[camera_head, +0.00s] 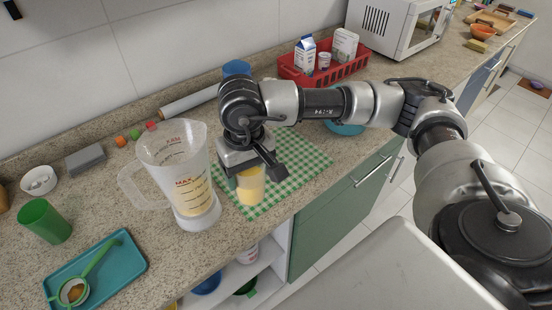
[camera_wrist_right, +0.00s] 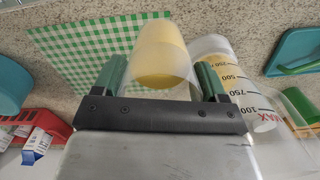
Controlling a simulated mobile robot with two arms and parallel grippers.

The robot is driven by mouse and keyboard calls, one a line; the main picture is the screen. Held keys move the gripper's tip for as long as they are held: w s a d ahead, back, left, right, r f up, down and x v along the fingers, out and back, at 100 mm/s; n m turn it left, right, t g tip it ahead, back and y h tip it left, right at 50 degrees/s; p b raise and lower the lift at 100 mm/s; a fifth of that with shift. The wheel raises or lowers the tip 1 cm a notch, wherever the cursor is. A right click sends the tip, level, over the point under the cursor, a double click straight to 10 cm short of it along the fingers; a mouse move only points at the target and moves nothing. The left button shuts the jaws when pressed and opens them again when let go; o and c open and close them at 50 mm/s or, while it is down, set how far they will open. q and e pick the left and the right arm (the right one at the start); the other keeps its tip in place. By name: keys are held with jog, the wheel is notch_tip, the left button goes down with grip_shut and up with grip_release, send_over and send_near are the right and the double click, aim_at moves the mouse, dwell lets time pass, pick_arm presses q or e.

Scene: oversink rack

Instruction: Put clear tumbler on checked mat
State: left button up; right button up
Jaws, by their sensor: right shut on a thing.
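The clear tumbler (camera_head: 250,188) with yellow contents is held between the fingers of my right gripper (camera_head: 254,172). In the right wrist view the tumbler (camera_wrist_right: 160,62) sits between the two green-padded fingers (camera_wrist_right: 160,80). The green-and-white checked mat (camera_head: 300,165) lies flat on the counter. In the head view the tumbler appears in front of the mat's left part; in the right wrist view it overlaps the mat's (camera_wrist_right: 75,55) edge. I cannot tell whether its base touches the mat. My left gripper is not in view.
A measuring jug (camera_head: 182,180) with yellow contents stands close left of the tumbler. A green cup (camera_head: 45,222) and a teal tray (camera_head: 105,270) with a strainer lie further left. A red basket (camera_head: 300,75) with cartons and a microwave (camera_head: 400,28) are behind.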

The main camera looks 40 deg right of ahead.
jog(key=shift+d+r+m, duration=0.25)
jog(key=shift+d+m, duration=0.55)
jog(key=shift+m, duration=0.1)
jog(key=w+d+r+m+p, duration=0.1)
jog(key=d+r+m+p, duration=0.1)
jog(key=d+m, duration=1.35)
jog(key=shift+n, duration=0.75)
jog(key=w+a+f+p, duration=0.1)
jog(key=w+f, duration=0.2)
jog(key=w+a+f+p, duration=0.2)
jog(key=w+f, duration=0.1)
jog(key=w+a+f+p, duration=0.1)
jog(key=w+f+p, duration=0.1)
jog(key=w+f, duration=0.2)
jog(key=shift+a, duration=0.4)
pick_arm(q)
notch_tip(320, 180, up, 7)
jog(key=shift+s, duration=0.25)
pick_arm(e)
jog(key=shift+f, duration=0.2)
jog(key=shift+f, duration=0.1)
